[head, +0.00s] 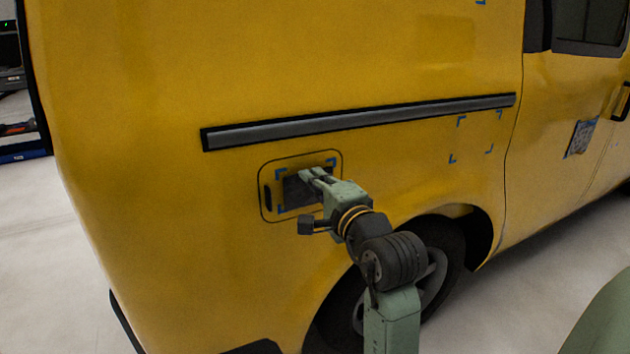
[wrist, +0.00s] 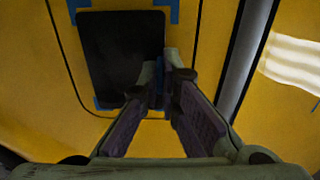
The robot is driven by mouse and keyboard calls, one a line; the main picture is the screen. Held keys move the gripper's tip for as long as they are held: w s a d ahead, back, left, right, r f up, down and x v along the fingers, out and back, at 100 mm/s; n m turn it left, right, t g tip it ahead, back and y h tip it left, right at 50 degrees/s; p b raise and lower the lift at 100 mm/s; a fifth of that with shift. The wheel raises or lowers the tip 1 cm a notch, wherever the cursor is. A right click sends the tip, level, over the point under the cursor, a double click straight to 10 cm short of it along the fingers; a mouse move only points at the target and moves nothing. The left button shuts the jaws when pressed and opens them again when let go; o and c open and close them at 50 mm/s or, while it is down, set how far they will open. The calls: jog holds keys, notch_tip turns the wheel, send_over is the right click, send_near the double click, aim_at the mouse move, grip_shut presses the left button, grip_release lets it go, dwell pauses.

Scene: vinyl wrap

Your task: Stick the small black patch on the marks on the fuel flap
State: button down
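The black patch (wrist: 122,55) lies flat against the fuel flap (wrist: 75,90) in the wrist view, framed by blue corner marks (wrist: 104,103). In the head view the patch (head: 295,190) sits on the flap (head: 270,212), partly covered by my gripper (head: 313,173). My gripper (wrist: 168,70) has its fingertips at the patch's lower right corner in the wrist view. The fingers are a little apart, with a blue mark and yellow panel showing between them. Nothing is seen gripped. Whether the fingertips touch the patch cannot be told. The lower right corner is partly hidden by the fingers.
The yellow van side surrounds the flap. A grey trim strip (head: 360,123) runs above it. More blue marks (head: 461,122) frame a bare area to the right. A patterned sheet (head: 581,138) is on the front door. The rear wheel (head: 438,280) is below right.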

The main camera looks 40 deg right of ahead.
jog(key=shift+w+d+b, duration=0.15)
jog(key=shift+w+b, duration=0.2)
jog(key=shift+w, duration=0.25)
dwell(1.8)
jog(key=c, duration=1.7)
grip_release()
jog(key=shift+s, duration=0.1)
jog(key=v, duration=1.1)
jog(key=shift+s, duration=0.4)
